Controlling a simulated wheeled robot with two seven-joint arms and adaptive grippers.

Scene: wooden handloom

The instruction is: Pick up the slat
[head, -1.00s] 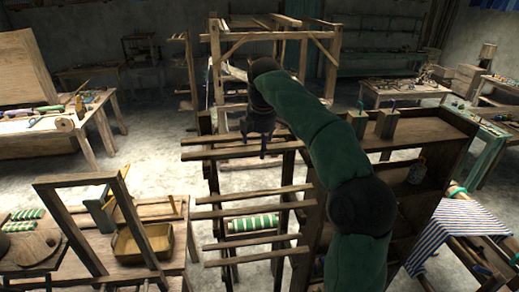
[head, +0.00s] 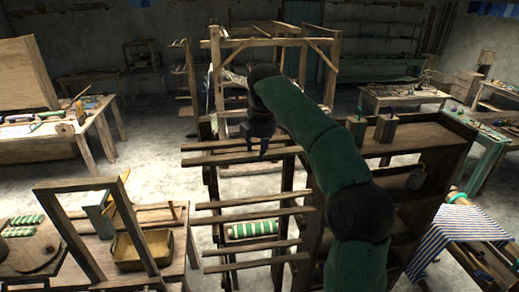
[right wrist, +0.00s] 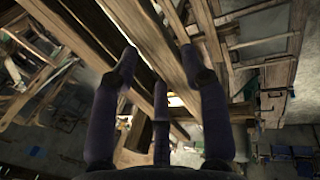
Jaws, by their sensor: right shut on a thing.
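Several long wooden slats lie across a ladder-like wooden rack in the middle of the head view. My right gripper (head: 258,150) reaches down from above at the two topmost slats (head: 215,158). In the right wrist view my right gripper's dark fingers (right wrist: 158,68) are shut around a brown slat (right wrist: 140,27), which runs between them. The slat still appears to be at the rack. From the head view I cannot tell clearly which of the top two it is. My left gripper is not in view.
A wooden shelf unit (head: 405,150) stands close to the right of the rack. A green-striped roll (head: 254,229) lies low in the rack. A table with a wooden frame and a brass-coloured tray (head: 160,243) is at left. A large loom frame (head: 240,43) stands behind.

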